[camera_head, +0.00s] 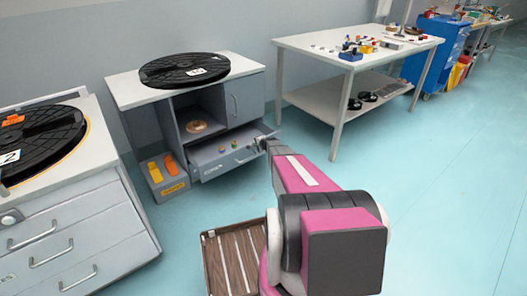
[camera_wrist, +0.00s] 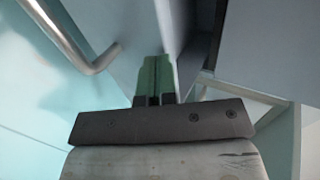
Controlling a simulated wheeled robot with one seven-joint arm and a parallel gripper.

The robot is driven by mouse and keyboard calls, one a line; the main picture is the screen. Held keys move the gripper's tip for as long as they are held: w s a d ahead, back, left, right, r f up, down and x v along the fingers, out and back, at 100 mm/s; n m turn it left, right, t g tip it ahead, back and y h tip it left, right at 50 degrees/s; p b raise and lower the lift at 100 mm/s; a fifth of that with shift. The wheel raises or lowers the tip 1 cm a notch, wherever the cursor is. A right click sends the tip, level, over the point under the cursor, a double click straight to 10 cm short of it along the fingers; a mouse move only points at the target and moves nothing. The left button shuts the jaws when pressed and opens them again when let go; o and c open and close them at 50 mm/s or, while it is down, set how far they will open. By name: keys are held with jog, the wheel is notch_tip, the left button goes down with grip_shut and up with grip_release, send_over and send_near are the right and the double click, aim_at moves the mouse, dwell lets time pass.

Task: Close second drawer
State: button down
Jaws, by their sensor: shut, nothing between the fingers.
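A grey drawer (camera_head: 232,158) stands pulled out at the bottom of the middle cabinet (camera_head: 238,108). Small coloured items lie in it, and its front has a handle and a label. My gripper (camera_head: 262,143) is at the right end of the drawer front, with my pink arm reaching to it from the lower right. In the wrist view the green fingers (camera_wrist: 153,76) are together and empty, close to the edge of a grey panel. A metal bar handle (camera_wrist: 75,38) shows to their left. I cannot tell whether the fingertips touch the panel.
A black reel (camera_head: 185,69) lies on the cabinet top. A grey box with orange items (camera_head: 166,176) stands on the floor left of the drawer. Another drawer cabinet (camera_head: 75,240) is at left, a white table (camera_head: 350,50) at right. The floor at right is clear.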

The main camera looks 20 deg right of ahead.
jog(key=w+a, duration=0.3)
jog(key=w, duration=0.7)
jog(key=w+a, duration=0.4)
jog(key=w, duration=0.6)
jog(key=shift+w+a, duration=0.15)
jog(key=shift+w, duration=0.2)
jog(key=shift+s, duration=0.1)
